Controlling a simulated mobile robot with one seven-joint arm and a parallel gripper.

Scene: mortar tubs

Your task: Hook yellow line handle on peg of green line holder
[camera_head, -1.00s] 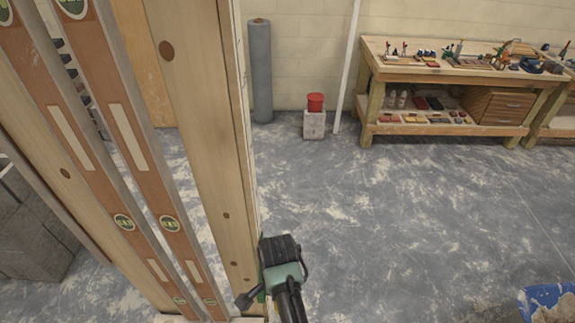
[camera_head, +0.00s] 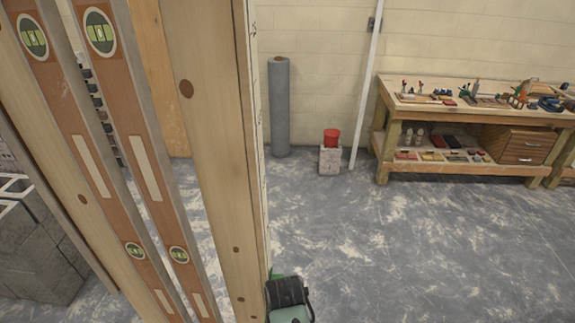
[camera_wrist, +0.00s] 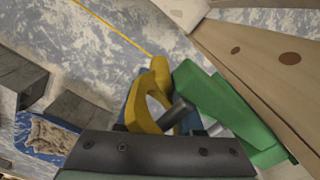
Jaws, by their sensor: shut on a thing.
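In the wrist view, the yellow line handle (camera_wrist: 142,112) is a curved loop held at my gripper (camera_wrist: 162,118), with blue fingertip parts beside it. A thin yellow line runs from it toward the upper left. The green line holder (camera_wrist: 215,100) is on the right, by a wooden board. Its grey peg (camera_wrist: 176,112) points toward the handle and overlaps its loop in the picture; I cannot tell whether it passes through. In the head view, my gripper's dark and green body (camera_head: 288,297) is at the bottom edge, beside the post; its fingers and the handle are hidden.
A wooden post (camera_head: 205,130) stands close on the left with two spirit levels (camera_head: 125,150). Grey blocks (camera_head: 40,250) are at the far left. A workbench (camera_head: 455,105), a red-topped bucket (camera_head: 331,150) and a grey roll (camera_head: 279,105) are at the back. Open floor lies between.

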